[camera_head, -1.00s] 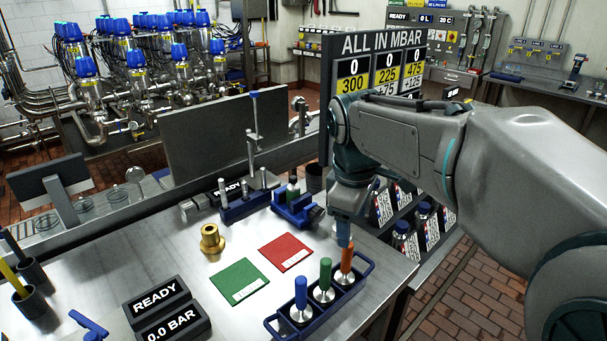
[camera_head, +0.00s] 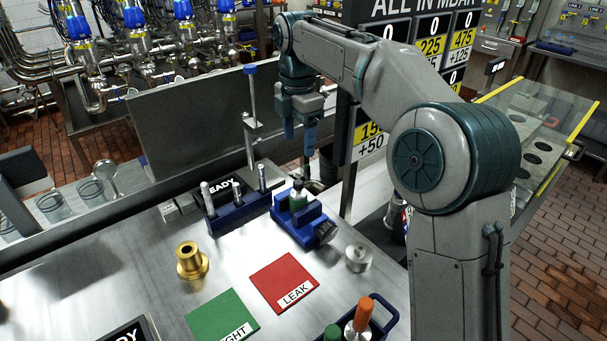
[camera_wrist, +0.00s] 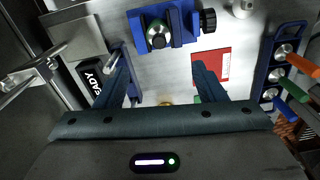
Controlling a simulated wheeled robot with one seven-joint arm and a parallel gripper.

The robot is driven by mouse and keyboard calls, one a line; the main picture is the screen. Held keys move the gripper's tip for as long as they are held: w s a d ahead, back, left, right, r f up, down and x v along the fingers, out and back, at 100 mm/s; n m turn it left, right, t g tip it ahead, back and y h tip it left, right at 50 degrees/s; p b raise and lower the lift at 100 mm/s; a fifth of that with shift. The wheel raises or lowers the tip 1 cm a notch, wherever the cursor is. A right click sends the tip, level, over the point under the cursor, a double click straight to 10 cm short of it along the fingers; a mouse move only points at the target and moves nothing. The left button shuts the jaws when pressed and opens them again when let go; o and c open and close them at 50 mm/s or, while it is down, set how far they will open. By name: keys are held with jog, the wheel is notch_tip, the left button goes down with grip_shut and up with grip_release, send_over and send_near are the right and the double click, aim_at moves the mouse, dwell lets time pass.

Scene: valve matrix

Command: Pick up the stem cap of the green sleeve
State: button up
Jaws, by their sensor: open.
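A blue vise (camera_head: 305,220) on the steel table holds the green sleeve (camera_head: 298,199) upright. A small dark, silver-edged cap (camera_head: 298,185) shows on top of the sleeve. In the wrist view the vise (camera_wrist: 178,24) is at the top, and the sleeve's round silver end (camera_wrist: 158,40) faces the camera. My gripper (camera_head: 302,150) is open and empty, pointing down above and behind the vise in the head view. In the wrist view its fingers (camera_wrist: 164,75) are spread below the vise, with nothing between them.
A blue rack (camera_head: 238,207) with metal pins stands left of the vise. A metal cylinder (camera_head: 359,258) stands to its right. A brass fitting (camera_head: 191,261), a red LEAK mat (camera_head: 284,283) and a green mat (camera_head: 222,318) lie in front. A blue tool tray (camera_head: 383,312) is at front right.

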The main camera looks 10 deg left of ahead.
aim_at(298, 182)
notch_tip(298, 182, down, 8)
jog(key=shift+s+a+r+b, duration=0.15)
jog(key=shift+b, duration=0.3)
jog(key=shift+s+f, duration=0.15)
jog(key=shift+f, duration=0.2)
jog(key=f, duration=0.5)
jog(key=shift+w, duration=0.25)
jog(key=c, duration=1.1)
